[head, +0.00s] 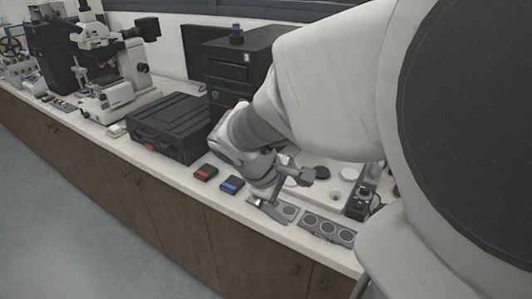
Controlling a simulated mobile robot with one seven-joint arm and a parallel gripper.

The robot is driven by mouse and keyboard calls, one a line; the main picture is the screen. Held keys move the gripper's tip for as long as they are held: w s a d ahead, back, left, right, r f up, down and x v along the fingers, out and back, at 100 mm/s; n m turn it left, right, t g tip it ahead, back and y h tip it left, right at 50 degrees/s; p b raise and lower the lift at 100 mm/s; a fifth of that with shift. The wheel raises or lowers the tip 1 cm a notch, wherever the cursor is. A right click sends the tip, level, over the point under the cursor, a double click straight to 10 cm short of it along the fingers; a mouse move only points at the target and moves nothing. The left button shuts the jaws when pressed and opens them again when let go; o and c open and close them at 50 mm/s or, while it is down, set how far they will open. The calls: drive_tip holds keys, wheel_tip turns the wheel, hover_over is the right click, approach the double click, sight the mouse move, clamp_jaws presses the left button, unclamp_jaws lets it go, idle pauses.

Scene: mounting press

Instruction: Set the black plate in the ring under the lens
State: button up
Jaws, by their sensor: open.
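My gripper (267,200) points down over the front of the bench, above a grey flat piece with a round mark (288,210). It is open, and I see nothing held between its fingers. A microscope (112,72) with a lens head stands at the far left. The ring under its lens is too small to make out. My arm hides part of the bench.
A closed black case (168,128) stands left of my gripper. A red-topped box (205,172) and a blue-topped box (232,185) lie near the front edge. A grey strip with round recesses (326,229) lies to the right. A black machine (232,62) stands behind.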

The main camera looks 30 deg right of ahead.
drive_tip(key=s+a+r+m+t+y, duration=0.2)
drive_tip(key=a+r+y, duration=0.1)
drive_tip(key=a, duration=0.4)
drive_tip(key=s+a+r+m+t+y, duration=0.2)
drive_tip(key=s+a+r+m+y, duration=0.1)
drive_tip(key=a, duration=0.4)
drive_tip(key=shift+s+a+r+t, duration=0.25)
drive_tip(key=shift+r+t, duration=0.15)
drive_tip(key=shift+r, duration=0.3)
drive_tip(key=shift+r, duration=0.1)
